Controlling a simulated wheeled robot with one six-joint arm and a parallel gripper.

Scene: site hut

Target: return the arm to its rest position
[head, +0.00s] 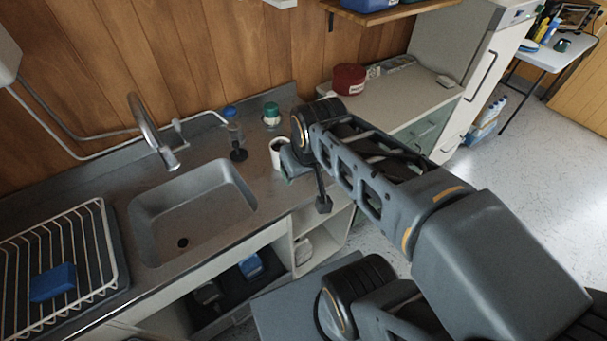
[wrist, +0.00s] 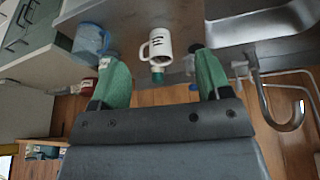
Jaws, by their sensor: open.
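My gripper (wrist: 160,70) is open and empty, with its two green-padded fingers spread apart in the wrist view. My arm reaches from the right across the front of the counter in the head view, and its end is near the white mug. The white mug (wrist: 158,46) with dark markings appears between the fingers in the wrist view, apart from both. It also shows beside the end of my arm in the head view (head: 276,151). A blue mug (wrist: 90,38) appears beyond the left finger in the wrist view. My arm hides part of the counter.
A sink (head: 190,205) with a tap (head: 150,130) is left of my arm. A dish rack (head: 92,270) holds a blue item at far left. A green-topped bottle (head: 270,113) stands near the wall, and a red tin (head: 348,79) sits on the worktop behind. Open floor is at right.

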